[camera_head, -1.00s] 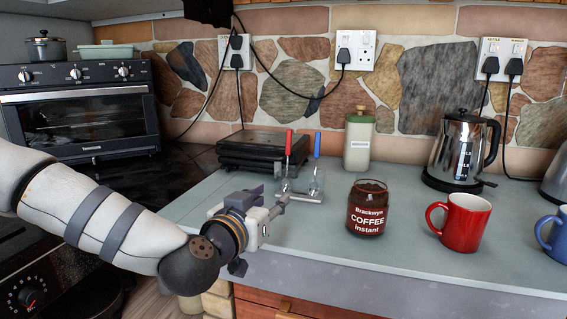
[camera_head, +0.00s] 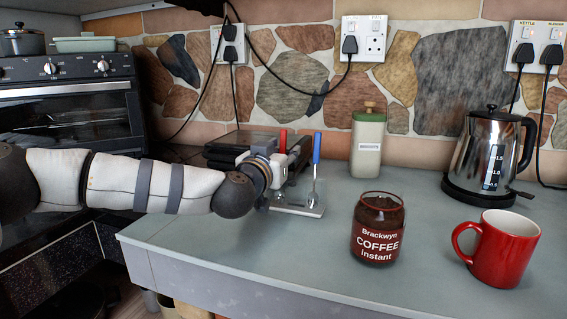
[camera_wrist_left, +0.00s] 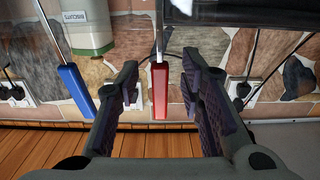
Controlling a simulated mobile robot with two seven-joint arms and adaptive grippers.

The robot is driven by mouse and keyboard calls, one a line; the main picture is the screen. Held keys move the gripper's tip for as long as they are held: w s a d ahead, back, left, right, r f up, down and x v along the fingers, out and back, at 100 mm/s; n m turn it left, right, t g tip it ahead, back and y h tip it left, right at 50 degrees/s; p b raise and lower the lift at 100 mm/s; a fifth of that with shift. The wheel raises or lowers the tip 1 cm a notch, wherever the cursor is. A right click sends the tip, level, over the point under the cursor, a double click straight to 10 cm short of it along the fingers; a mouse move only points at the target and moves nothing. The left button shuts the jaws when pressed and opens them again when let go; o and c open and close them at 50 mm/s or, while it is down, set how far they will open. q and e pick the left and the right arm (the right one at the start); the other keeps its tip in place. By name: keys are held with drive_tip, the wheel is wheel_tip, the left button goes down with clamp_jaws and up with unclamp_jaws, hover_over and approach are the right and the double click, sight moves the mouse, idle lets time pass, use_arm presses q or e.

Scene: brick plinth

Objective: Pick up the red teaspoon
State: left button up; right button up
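The red teaspoon (camera_head: 283,138) stands upright with its red handle up in a small stand (camera_head: 305,210); its lower part is hidden behind my gripper in the head view. In the left wrist view, the red handle (camera_wrist_left: 160,90) shows between the two dark fingers of my left gripper (camera_wrist_left: 160,78). The fingers are apart, with gaps on both sides of the handle. In the head view, my left gripper (camera_head: 284,162) is at the stand, just below the red handle. My right gripper is not in view.
A blue-handled teaspoon (camera_head: 317,148) stands close on the right in the same stand; it also shows in the left wrist view (camera_wrist_left: 76,90). A coffee jar (camera_head: 377,230), a red mug (camera_head: 499,248), a kettle (camera_head: 487,155) and a canister (camera_head: 368,145) stand further right. A black appliance (camera_head: 228,150) sits behind.

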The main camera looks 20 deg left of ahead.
sight(282, 151)
use_arm(q)
drive_tip(key=shift+r, duration=0.15)
clamp_jaws()
drive_tip(key=shift+r, duration=0.1)
wheel_tip(282, 151, up, 10)
drive_tip(key=shift+s+f+p, duration=0.15)
drive_tip(key=shift+f+p, duration=0.1)
drive_tip(key=shift+p, duration=0.6)
drive_tip(key=shift+r, duration=0.2)
drive_tip(key=shift+f, duration=0.1)
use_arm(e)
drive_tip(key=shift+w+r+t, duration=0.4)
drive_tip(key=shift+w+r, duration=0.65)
